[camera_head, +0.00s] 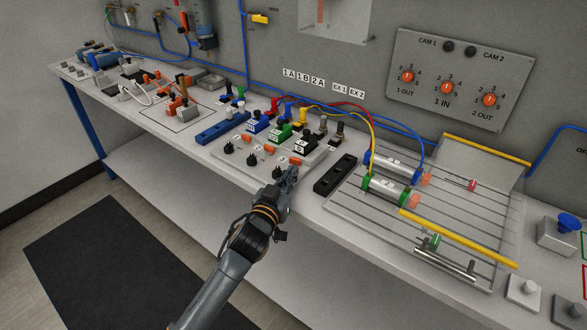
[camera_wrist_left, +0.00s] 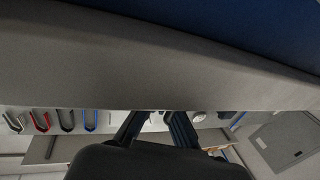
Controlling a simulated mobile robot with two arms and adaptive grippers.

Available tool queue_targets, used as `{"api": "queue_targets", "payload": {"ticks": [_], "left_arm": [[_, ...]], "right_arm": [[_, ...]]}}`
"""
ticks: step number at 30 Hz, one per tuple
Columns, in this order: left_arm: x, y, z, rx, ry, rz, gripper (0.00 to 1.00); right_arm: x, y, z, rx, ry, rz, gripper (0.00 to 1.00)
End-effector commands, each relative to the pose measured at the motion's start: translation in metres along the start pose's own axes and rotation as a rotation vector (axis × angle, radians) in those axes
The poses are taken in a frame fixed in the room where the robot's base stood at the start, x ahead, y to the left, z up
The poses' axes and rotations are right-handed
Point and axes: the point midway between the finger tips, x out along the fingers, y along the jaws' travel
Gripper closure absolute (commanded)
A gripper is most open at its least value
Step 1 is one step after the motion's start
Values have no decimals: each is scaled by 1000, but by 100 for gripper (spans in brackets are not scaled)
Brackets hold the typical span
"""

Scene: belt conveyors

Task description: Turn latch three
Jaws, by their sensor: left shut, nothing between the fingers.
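The light grey latch panel (camera_head: 213,150) lies on the bench in the head view. It carries a row of black knobs along its front edge, with a left knob (camera_head: 229,147) and a middle knob (camera_head: 252,159). The right end of that row is beside my left gripper and partly hidden by it. My left gripper (camera_head: 291,174) is shut and empty at the panel's front right corner. I cannot tell whether it touches a knob. The wrist view shows its dark fingers (camera_wrist_left: 158,122), but no latch clearly. My right gripper is not in view.
Blue (camera_head: 256,124), green (camera_head: 279,133) and black (camera_head: 303,145) blocks stand behind the knobs. A black rail (camera_head: 335,175) lies right of the gripper, then a slotted plate (camera_head: 345,205) with cylinders. A blue rail (camera_head: 222,127) lies left. The bench's front edge is close below.

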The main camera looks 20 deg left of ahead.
Motion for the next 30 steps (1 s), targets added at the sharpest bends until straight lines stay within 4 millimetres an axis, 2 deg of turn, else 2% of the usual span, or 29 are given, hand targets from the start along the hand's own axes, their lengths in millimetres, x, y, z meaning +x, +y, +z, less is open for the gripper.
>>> {"api": "queue_targets", "payload": {"ticks": [3, 7, 30], "left_arm": [[14, 0, -1, 2, 1, 0, 100], [21, 0, 0, 2, 1, 1, 100], [23, 2, 0, 1, 0, 0, 100]], "right_arm": [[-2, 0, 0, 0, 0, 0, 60], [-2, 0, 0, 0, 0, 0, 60], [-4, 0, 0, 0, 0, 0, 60]]}}
